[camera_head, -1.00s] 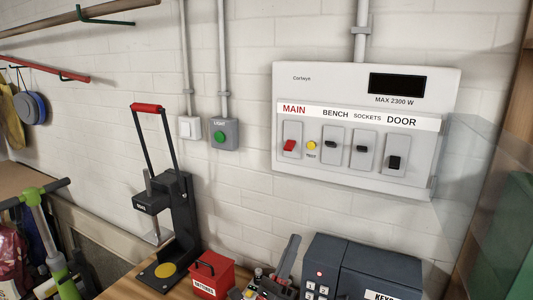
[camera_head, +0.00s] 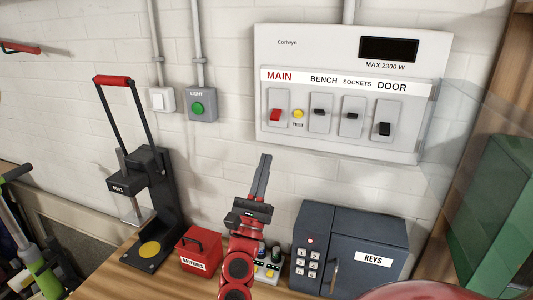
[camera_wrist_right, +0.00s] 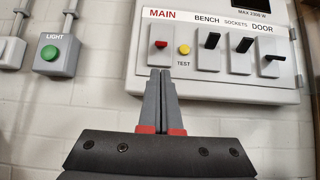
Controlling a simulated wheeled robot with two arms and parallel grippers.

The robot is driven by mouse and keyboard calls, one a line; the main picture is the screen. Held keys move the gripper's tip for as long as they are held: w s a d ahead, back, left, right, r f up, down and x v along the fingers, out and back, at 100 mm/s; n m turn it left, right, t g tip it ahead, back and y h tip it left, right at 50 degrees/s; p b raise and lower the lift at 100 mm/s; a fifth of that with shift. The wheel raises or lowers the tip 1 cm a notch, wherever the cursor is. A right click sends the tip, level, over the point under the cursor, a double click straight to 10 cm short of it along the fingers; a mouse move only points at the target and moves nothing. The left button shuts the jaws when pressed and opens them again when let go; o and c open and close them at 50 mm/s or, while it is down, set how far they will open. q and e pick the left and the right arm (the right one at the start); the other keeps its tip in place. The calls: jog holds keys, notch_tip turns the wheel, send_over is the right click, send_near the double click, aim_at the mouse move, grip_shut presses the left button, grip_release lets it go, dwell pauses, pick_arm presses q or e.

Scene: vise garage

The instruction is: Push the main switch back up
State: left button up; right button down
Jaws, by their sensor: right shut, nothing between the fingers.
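The main switch (camera_head: 275,115) is a red rocker under the red MAIN label on the white wall panel (camera_head: 345,58). It sits low on its grey plate, tilted down. It also shows in the right wrist view (camera_wrist_right: 161,44). My right gripper (camera_head: 264,158) is shut and empty, its fingers pointing up, below the panel and apart from the switch. In the right wrist view the closed fingertips (camera_wrist_right: 160,72) appear just below the main switch plate. My left gripper is not in view.
A yellow test button (camera_head: 298,113) sits right beside the main switch, then the bench (camera_head: 320,112), sockets (camera_head: 352,116) and door (camera_head: 384,129) switches. Below are a red batteries box (camera_head: 200,250) and a dark key safe (camera_head: 350,240). A black press (camera_head: 150,200) stands left.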

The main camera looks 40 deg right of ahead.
aim_at(276, 115)
jog(key=p+x, duration=0.4)
jog(key=x, duration=0.4)
jog(key=shift+d+r, duration=0.1)
jog(key=shift+w, duration=0.2)
